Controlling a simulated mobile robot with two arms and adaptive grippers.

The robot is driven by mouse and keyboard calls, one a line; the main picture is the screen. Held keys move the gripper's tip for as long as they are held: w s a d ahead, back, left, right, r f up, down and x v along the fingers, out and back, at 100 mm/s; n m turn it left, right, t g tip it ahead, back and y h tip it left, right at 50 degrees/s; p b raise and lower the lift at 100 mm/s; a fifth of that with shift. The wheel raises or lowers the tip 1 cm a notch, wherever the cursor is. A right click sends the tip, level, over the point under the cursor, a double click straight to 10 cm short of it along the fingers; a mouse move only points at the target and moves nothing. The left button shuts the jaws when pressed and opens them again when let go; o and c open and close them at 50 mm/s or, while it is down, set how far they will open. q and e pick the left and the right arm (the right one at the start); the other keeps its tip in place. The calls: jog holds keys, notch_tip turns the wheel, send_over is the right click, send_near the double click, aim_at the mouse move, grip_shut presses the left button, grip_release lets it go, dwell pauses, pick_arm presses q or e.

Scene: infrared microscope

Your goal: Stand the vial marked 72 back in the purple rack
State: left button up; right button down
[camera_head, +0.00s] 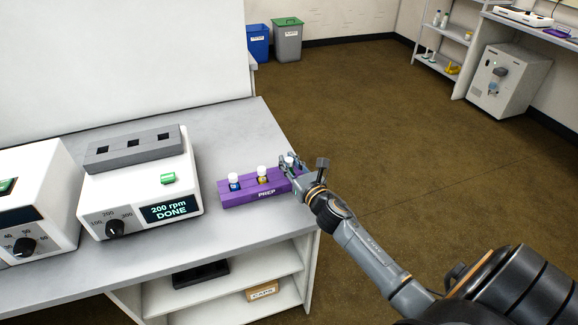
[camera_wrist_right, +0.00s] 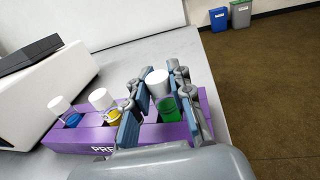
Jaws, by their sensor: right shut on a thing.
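The purple rack (camera_head: 240,199), lettered PREP, stands near the right end of the grey bench; it also shows in the right wrist view (camera_wrist_right: 90,139). My right gripper (camera_head: 290,167) is over the rack's right end, shut on a white-capped vial with green contents (camera_wrist_right: 168,108). That vial is upright at the rack's right-hand place; its bottom is hidden, so I cannot tell if it is seated. No number is readable on it. A vial with blue (camera_head: 234,181) and a vial with yellow (camera_head: 262,174) stand in the rack's other places. My left gripper is not in view.
A white device (camera_head: 135,205) reading "200 rpm DONE", with a grey block on top (camera_head: 130,151), stands left of the rack. Another white device (camera_head: 35,195) is further left. The bench edge is close to the rack's right end. Bare bench lies behind the rack.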

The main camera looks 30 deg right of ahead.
jog(key=shift+f, duration=0.3)
jog(key=shift+f, duration=0.2)
jog(key=c, duration=1.2)
grip_release()
jog(key=shift+o, duration=0.2)
jog(key=shift+r, duration=0.1)
jog(key=shift+s, duration=0.15)
jog(key=s, duration=0.7)
jog(key=s+a+b, duration=0.1)
jog(key=s, duration=0.3)
jog(key=shift+s+r, duration=0.1)
jog(key=shift+s, duration=0.25)
